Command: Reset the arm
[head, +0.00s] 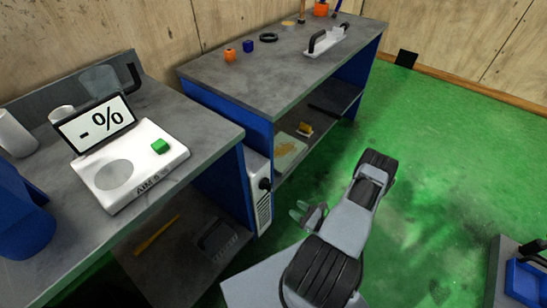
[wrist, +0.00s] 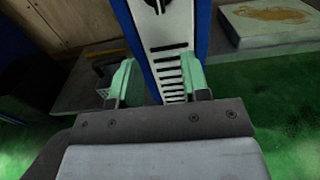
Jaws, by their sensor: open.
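My gripper (head: 308,213) is open and empty at the end of my arm, low over the green floor in the head view. It points left toward the side of the workbenches. In the wrist view my gripper (wrist: 156,78) has its two pale green fingers apart, with a white slotted panel behind the gap between them. That panel belongs to a white unit (head: 259,191) with a black knob, standing between the two benches. I cannot tell how far the fingertips are from it.
The left bench (head: 190,115) carries a white scale with a "- %" display and a green cube on it. The right bench (head: 270,68) holds small orange and blue parts, a black ring and a white tray with a handle. A blue bin (head: 527,280) sits lower right. The green floor (head: 455,150) is open.

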